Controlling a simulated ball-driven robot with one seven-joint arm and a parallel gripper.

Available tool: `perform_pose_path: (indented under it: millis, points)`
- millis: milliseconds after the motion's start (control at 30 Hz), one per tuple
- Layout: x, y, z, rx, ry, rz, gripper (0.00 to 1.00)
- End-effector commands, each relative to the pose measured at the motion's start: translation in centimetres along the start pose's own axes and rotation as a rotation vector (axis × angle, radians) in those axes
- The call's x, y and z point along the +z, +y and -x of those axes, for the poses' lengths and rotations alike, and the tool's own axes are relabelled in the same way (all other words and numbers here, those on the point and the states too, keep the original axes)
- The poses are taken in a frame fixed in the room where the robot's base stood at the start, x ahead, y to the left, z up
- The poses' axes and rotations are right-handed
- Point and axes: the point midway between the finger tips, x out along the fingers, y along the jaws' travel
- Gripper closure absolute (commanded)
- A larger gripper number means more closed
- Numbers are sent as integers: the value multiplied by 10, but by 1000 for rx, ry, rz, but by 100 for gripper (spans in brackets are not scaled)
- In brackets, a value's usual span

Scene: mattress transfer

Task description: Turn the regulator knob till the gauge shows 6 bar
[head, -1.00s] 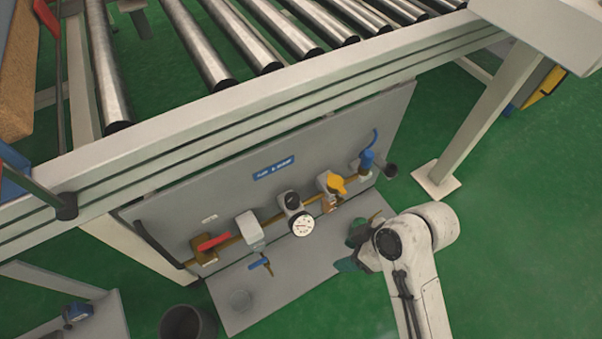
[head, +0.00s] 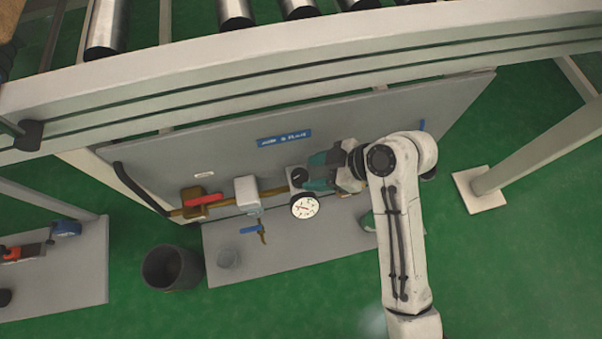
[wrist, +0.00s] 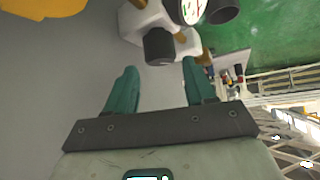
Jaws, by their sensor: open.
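The regulator's dark knob (head: 299,174) sits on the grey panel's brass pipe, and it shows in the wrist view (wrist: 159,46) as a dark cylinder on a pale body. The round white gauge (head: 304,207) is just below it, partly cut off at the top of the wrist view (wrist: 190,9). Its red needle is too small to read. My gripper (head: 312,174) is open, its green fingers pointing at the knob from the right. In the wrist view my gripper (wrist: 157,72) has the knob just ahead of its fingertips, between their lines, apart from both.
A red-handled valve (head: 205,200) and a white unit (head: 247,193) stand left of the regulator. A blue-handled tap (head: 254,230) hangs below. A dark bucket (head: 172,268) stands on the floor at left. The conveyor frame (head: 300,95) overhangs the panel (head: 170,148).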

Motion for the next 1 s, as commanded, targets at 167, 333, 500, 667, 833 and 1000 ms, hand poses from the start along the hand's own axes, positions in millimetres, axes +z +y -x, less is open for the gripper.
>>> perform_pose_path:
  millis: [167, 333, 500, 667, 833, 1000]
  points:
    - [2, 0, -32, -1, 0, 0, 46]
    - [1, 0, -48, 1, -1, 0, 46]
    - [0, 0, -53, 1, -1, -1, 46]
    - [0, 0, -53, 1, -1, -2, 46]
    - [0, 0, -53, 1, -1, -2, 56]
    - [0, 0, -53, 1, -1, -2, 73]
